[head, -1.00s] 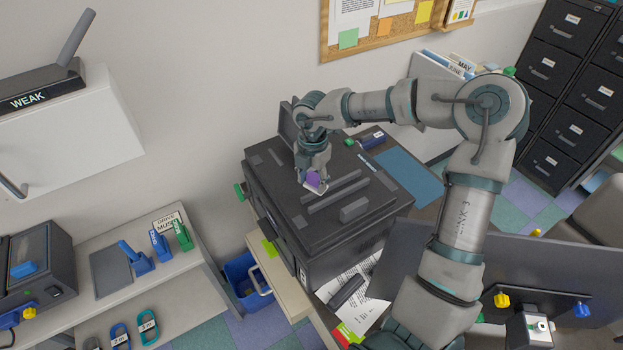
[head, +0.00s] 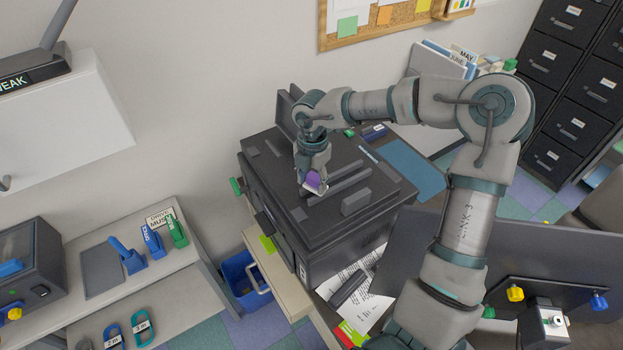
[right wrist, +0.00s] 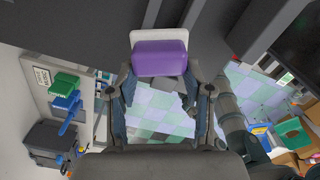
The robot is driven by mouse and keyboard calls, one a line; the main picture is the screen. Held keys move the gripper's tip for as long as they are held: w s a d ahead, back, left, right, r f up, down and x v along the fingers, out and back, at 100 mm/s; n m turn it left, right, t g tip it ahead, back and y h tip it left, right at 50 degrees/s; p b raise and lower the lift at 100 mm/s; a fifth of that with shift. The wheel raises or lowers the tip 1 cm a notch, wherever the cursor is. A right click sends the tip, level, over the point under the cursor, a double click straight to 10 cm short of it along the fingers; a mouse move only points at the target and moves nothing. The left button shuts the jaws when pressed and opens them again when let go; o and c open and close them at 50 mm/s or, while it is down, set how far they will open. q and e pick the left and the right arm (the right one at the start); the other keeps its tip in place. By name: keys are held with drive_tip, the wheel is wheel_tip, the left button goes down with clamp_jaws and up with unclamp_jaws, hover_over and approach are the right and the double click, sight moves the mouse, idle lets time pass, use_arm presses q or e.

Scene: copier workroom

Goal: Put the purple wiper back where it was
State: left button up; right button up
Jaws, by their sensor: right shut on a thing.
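The purple wiper (head: 314,180) is in my right gripper (head: 313,178), above the top of the dark copier (head: 345,205), beside the raised bars on its lid. In the right wrist view the wiper (right wrist: 160,57) shows as a purple block with a white edge, between the two fingers of the gripper (right wrist: 162,90). The gripper is shut on it. I cannot tell whether the wiper touches the lid. My left gripper is not in view.
A small green item (head: 349,133) and a dark blue one (head: 374,132) lie behind the copier lid. A blue mat (head: 413,169) lies to its right. Printed paper (head: 350,300) lies in front. A shelf (head: 195,295) with blue and green tools stands left, a blue bin (head: 240,280) between.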

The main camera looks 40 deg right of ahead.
drive_tip(key=shift+f+b, duration=0.35)
idle(0.6)
drive_tip(key=o, duration=1.5)
drive_tip(key=shift+o, duration=0.2)
wheel_tip(320, 180, up, 12)
drive_tip(key=shift+d, duration=0.1)
